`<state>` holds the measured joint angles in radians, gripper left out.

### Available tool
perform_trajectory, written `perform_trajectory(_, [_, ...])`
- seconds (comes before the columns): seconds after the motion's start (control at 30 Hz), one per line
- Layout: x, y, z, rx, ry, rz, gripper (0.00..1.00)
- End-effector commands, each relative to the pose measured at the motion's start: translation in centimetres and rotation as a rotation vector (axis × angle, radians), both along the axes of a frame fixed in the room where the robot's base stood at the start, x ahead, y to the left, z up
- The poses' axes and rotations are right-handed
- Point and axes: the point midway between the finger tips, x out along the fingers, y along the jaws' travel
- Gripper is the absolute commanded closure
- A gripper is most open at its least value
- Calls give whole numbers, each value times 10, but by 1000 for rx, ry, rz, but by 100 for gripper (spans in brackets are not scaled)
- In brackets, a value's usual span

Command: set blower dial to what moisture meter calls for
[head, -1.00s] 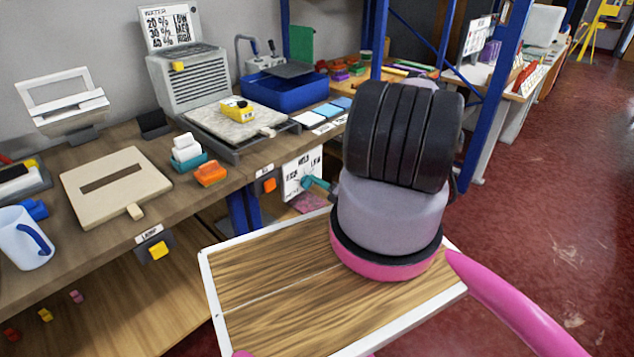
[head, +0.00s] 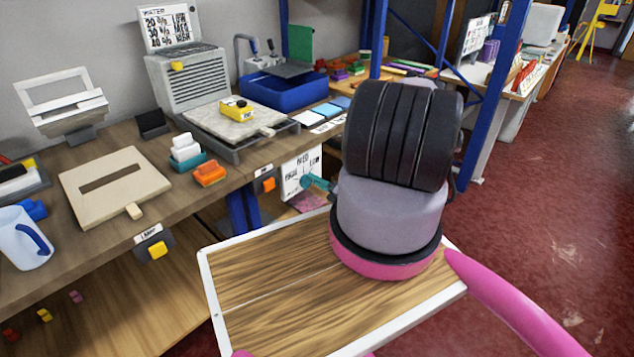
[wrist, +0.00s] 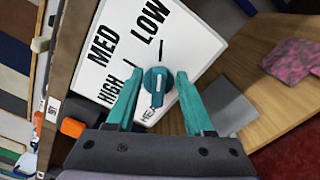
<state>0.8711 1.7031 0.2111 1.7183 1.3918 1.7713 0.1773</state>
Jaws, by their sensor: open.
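The blower dial (wrist: 157,84) is a round teal knob with a white line, on a white panel (wrist: 205,50) lettered HIGH, MED and LOW. Another word below the knob is partly hidden. The line runs up and down in the wrist view; which end points is unclear. My gripper (wrist: 158,78) is open, its teal fingers on either side of the knob; contact is unclear. In the head view the panel (head: 291,182) hangs below the bench edge. The yellow moisture meter (head: 236,109) lies on a pale slab; its reading is too small. A WATER chart (head: 169,26) lists 20% LOW, 30% MED, 40% HIGH.
An orange block (head: 265,184) sits on the bench front left of the panel; it also shows in the wrist view (wrist: 76,128). A blue tray (head: 285,90), a beige slotted board (head: 115,187) and a mug (head: 22,238) stand on the bench. Red floor is free at right.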

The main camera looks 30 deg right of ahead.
Motion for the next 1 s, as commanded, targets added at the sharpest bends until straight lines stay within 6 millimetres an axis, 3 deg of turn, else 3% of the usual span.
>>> perform_trajectory(0.17, [-17, -7, -1, 0, 2, -2, 48])
perform_trajectory(0.6, [-91, -34, 0, 1, 1, -3, 48])
perform_trajectory(1.0, [-102, -37, 0, 0, 1, 0, 48])
